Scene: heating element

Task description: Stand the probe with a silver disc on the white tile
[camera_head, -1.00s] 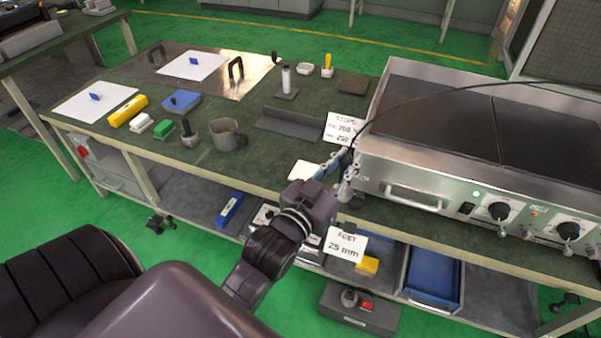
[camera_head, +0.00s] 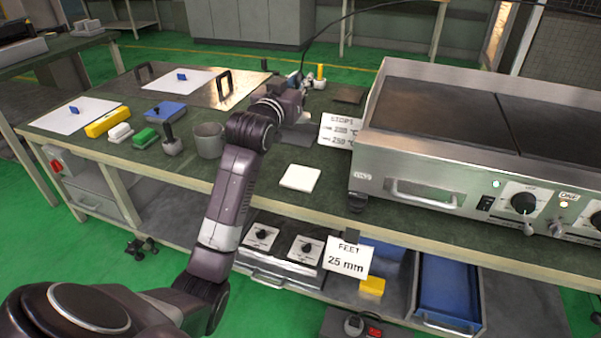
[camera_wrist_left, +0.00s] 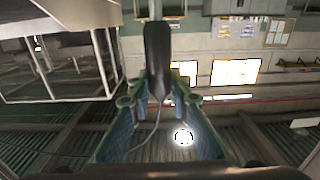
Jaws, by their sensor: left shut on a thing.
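The white tile (camera_head: 300,177) lies flat and bare on the green bench top, left of the griddle. My left gripper (camera_head: 297,82) is beyond it, toward the back of the bench. In the left wrist view my left gripper (camera_wrist_left: 158,102) is shut on a dark, elongated piece (camera_wrist_left: 157,58), which looks like the probe's handle, with a thin cable hanging from it. In the head view the gripper and wrist mostly hide the probe. I cannot make out its silver disc. My right gripper is not in view.
The steel griddle (camera_head: 420,180) stands to the right. A sign (camera_head: 341,131) stands by its left edge. A grey mug (camera_head: 209,140), a dark-handled weight (camera_head: 172,142) and small blocks are left of my arm. The bench around the tile is clear.

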